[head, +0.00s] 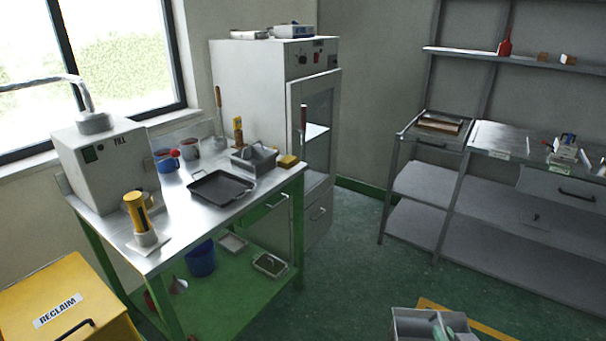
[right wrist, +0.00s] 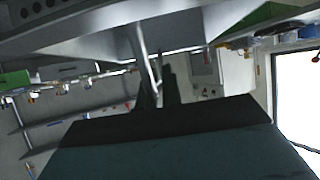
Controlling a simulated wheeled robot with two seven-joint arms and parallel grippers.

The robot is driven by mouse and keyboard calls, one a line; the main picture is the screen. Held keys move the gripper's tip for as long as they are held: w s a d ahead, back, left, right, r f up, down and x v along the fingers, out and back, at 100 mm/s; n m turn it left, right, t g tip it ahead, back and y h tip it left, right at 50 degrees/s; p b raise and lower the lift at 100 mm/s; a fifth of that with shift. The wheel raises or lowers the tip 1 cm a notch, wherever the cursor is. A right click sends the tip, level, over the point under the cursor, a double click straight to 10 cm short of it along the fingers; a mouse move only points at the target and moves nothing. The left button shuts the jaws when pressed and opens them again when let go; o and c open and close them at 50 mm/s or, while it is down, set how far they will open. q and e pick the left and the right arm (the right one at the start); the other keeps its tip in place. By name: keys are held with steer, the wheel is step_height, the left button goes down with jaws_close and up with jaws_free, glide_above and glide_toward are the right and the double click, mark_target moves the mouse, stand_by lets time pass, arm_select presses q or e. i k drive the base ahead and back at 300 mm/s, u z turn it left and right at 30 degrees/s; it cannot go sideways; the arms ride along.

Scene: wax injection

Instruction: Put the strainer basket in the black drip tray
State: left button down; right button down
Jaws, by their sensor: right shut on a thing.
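The black drip tray (head: 238,187) lies flat and empty on the metal top of the green bench. The strainer basket (head: 405,324) is a grey open-topped metal box at the bottom edge of the head view, partly cut off. My right gripper (head: 440,331) is shut on it, well to the right of the bench and away from the tray. In the right wrist view the gripper's fingers (right wrist: 158,88) meet a grey metal part of the basket (right wrist: 85,25), and holes show in it at top left. My left gripper is out of view.
Around the tray on the bench (head: 180,222) are a grey bin (head: 254,159), a yellow block (head: 288,161), mugs (head: 166,161) and a yellow cylinder (head: 137,212). A white cabinet (head: 255,85) stands behind. Floor between bench and right-hand shelving (head: 500,205) is clear.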

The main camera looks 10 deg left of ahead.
mark_target(221, 191)
steer(key=u, duration=0.35)
steer(key=i, duration=1.25)
steer(key=u, duration=0.85)
